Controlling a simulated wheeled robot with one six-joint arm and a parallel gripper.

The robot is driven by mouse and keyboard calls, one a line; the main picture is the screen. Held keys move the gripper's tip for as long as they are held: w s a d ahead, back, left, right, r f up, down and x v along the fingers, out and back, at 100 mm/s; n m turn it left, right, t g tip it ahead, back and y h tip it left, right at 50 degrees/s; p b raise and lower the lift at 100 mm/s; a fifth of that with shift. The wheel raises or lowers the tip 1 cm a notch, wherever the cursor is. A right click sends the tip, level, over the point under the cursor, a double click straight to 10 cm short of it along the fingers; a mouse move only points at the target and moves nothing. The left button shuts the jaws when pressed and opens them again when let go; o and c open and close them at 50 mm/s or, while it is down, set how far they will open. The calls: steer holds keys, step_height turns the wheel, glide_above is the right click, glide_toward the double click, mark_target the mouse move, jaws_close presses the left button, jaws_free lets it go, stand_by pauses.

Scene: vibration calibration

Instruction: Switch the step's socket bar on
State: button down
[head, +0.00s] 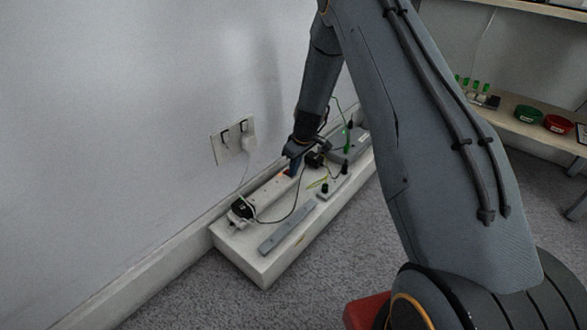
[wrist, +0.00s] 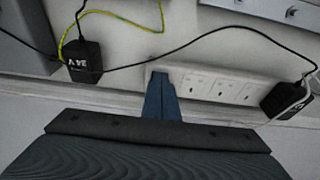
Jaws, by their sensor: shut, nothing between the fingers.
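The white socket bar (head: 265,193) lies along the wall side of a low white step (head: 268,268). In the wrist view the bar (wrist: 212,84) shows several sockets, with a black plug (wrist: 283,98) at its right end. My gripper (head: 291,169) is shut and empty, its tips at the bar's far end. In the wrist view the gripper (wrist: 160,78) covers that end, so the switch is hidden. A small orange-red glow (head: 283,173) shows beside the fingertips. I cannot tell whether the tips touch the bar.
A black 24 V adaptor (wrist: 82,62) sits close by the gripper, with black and yellow-green cables around it. A grey box (head: 347,143) stands at the step's far end and a grey metal strip (head: 288,228) lies along its front. A wall socket (head: 232,141) is above.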

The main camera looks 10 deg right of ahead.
steer(key=shift+w+a+r, duration=0.1)
steer(key=shift+w+a+r, duration=0.25)
steer(key=shift+w+a, duration=0.05)
steer(key=shift+w, duration=0.2)
steer(key=shift+r+p, duration=0.55)
steer(key=shift+r, duration=0.05)
steer(key=s+d+p+v, duration=0.1)
steer(key=p+v, duration=0.5)
steer(key=v, duration=0.6)
steer(key=shift+s+d, duration=0.15)
steer(key=shift+s, duration=0.35)
